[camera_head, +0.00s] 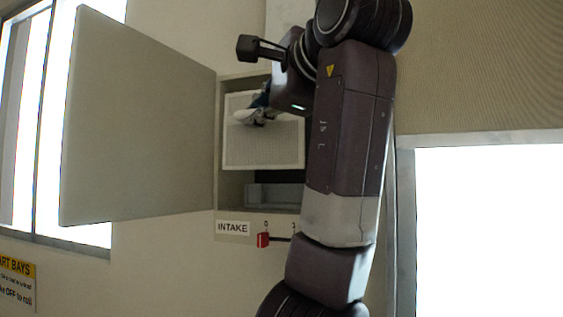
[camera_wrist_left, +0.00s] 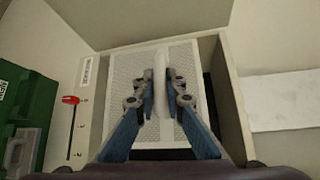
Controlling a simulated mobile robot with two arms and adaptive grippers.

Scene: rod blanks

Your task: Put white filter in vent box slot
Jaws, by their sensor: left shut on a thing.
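The white filter (camera_head: 265,150) is a framed panel with a fine mesh face and a raised white grip bar (camera_wrist_left: 163,95) down its middle. My left gripper (camera_head: 250,112) is shut on that bar; its two blue fingers (camera_wrist_left: 162,88) flank it in the left wrist view. The filter stands in the mouth of the vent box (camera_head: 230,188), whose door (camera_head: 140,115) is open. A grey slotted part (camera_head: 268,196) shows below the filter inside the box. How deep the filter sits is hard to tell. My arm hides the box's right side. My right gripper is not in view.
Below the opening are an INTAKE label (camera_head: 233,228) and a lever with a red knob (camera_head: 263,240). The open door fills the space to the left. The left wrist view also shows a green case (camera_wrist_left: 28,105) at the left.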

